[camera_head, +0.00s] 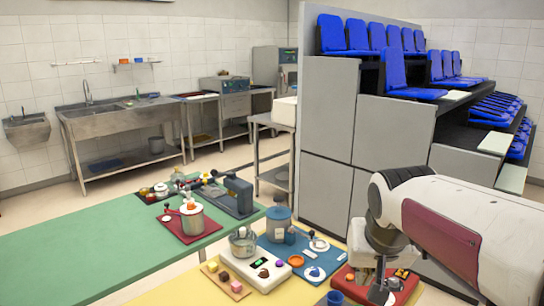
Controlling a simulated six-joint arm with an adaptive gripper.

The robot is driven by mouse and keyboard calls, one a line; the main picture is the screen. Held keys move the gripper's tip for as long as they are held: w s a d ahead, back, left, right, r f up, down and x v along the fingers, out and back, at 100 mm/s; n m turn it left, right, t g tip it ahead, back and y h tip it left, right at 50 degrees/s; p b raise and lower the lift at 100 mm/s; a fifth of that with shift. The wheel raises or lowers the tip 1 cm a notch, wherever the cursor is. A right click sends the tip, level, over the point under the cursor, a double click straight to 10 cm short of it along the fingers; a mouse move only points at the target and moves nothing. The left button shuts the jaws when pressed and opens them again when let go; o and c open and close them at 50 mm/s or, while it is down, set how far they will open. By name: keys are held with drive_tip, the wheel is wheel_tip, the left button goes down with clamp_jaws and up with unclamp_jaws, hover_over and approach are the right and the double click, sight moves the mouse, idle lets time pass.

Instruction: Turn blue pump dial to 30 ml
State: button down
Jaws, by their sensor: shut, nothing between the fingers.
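A blue-lidded pump container (278,223) stands on a blue mat (328,260) on the near table. White round pieces lie on that mat: one (319,244) at its back right and one with a blue part (314,272) nearer the front. I cannot tell which is the pump dial, and no ml marks are readable. My gripper (379,293) is shut and empty, pointing down at the lower right over a red mat (345,281). It is to the right of the blue mat, apart from the pump.
A white scale (262,268) with a glass jar (243,243) stands left of the blue mat. A board with coloured cubes (229,282) is further left. A blue cup (335,298) is near my gripper. The green table (90,250) has much free room on its left.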

drive_tip(key=w+f, duration=0.2)
drive_tip(key=w, duration=0.8)
drive_tip(key=m+h, duration=0.1)
drive_tip(key=m, duration=0.1)
hover_over(312, 276)
drive_tip(key=s+d, duration=0.1)
drive_tip(key=s, duration=0.2)
wheel_tip(312, 276, down, 21)
drive_tip(key=shift+w+d+f, duration=0.1)
drive_tip(key=shift+f, duration=0.05)
drive_tip(key=shift+f, duration=3.35)
drive_tip(key=shift+w, duration=0.3)
drive_tip(key=shift+w+a, duration=0.2)
drive_tip(key=shift+a, duration=0.65)
drive_tip(key=shift+s+a, duration=0.15)
drive_tip(key=shift+s, duration=0.2)
